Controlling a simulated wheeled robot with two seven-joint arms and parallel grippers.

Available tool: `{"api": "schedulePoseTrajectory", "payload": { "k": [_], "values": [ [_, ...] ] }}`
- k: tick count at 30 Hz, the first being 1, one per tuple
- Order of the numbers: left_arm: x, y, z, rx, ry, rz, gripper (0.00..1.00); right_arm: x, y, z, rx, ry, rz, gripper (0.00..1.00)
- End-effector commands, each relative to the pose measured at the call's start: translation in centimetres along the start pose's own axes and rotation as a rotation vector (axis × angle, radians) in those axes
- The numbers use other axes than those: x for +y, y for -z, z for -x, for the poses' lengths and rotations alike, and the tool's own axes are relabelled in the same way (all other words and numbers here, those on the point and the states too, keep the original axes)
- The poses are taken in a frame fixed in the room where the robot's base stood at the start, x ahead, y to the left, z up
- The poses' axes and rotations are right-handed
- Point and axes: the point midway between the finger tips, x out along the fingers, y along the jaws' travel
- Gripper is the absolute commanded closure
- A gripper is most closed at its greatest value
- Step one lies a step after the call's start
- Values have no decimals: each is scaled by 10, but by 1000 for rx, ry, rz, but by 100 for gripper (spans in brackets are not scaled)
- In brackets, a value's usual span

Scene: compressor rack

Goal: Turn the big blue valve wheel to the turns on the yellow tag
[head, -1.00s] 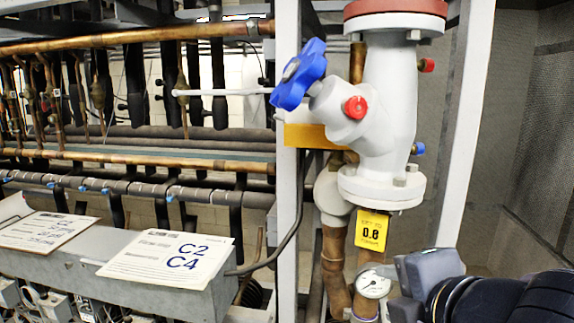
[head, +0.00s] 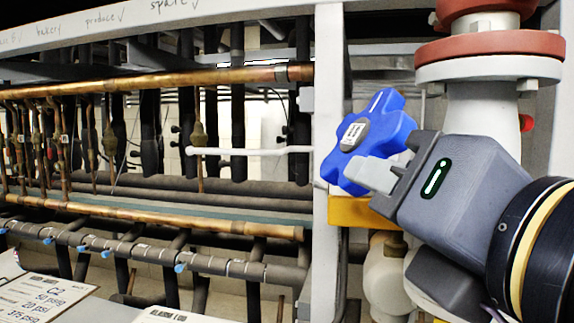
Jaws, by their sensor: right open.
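The big blue valve wheel (head: 388,128) is at the centre right, with a white label (head: 354,134) on its hub. It sits on a white valve body (head: 482,120) with red flanges. My right gripper (head: 388,166) is open at the lower right of the wheel. One pale finger overlaps the wheel's lower edge in the picture; I cannot tell whether it touches. The gripper and wrist hide the valve's middle. The yellow tag is out of clear view now; a second ago it read 0.8. My left gripper is not in view.
Copper pipes (head: 150,84) and dark insulated pipes fill the rack on the left. Paper signs (head: 45,295) lie at the lower left.

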Motion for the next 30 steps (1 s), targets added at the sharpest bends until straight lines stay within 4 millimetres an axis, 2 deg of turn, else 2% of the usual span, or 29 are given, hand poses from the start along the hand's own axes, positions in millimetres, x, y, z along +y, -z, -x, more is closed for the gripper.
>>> {"api": "schedulePoseTrajectory", "payload": {
  "k": [4,12,16,20,27,30],
  "values": [
    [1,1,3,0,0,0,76,1,-1,-12,0,0,3,58],
    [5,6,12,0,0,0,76,1,-1,-56,2,2,2,58],
    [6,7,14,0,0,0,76,1,-1,-70,1,0,1,58],
    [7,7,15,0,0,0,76,0,0,-77,0,1,1,58],
    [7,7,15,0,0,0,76,0,0,-78,0,0,0,58],
    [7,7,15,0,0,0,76,0,0,-78,0,0,0,70]
  ]
}}
